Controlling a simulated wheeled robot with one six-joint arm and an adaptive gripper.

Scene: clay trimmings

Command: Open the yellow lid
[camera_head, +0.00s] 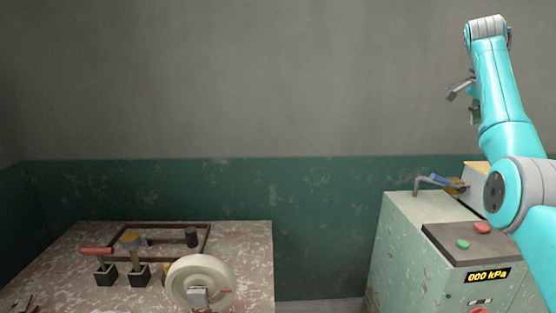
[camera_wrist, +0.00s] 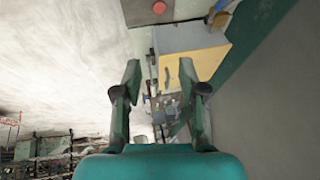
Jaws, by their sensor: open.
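The yellow lid (camera_wrist: 207,60) shows in the wrist view as a yellow face on a pale grey box, beyond my fingertips. It looks shut, though my right finger crosses part of it. In the head view only a small yellow edge (camera_head: 477,167) shows, and my arm hides most of the box. My gripper (camera_wrist: 160,78) is open and empty, with its fingers apart. In the head view my gripper (camera_head: 461,104) is raised well above the green cabinet, clear of the box.
The green cabinet (camera_head: 402,240) has a dark panel with green and red buttons and a "000 kPa" display. A bent blue-gripped lever (camera_head: 437,181) stands near the box. A worn table (camera_head: 250,250) at left bears a pale wheel (camera_head: 178,278) and several levers. Air around my gripper is clear.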

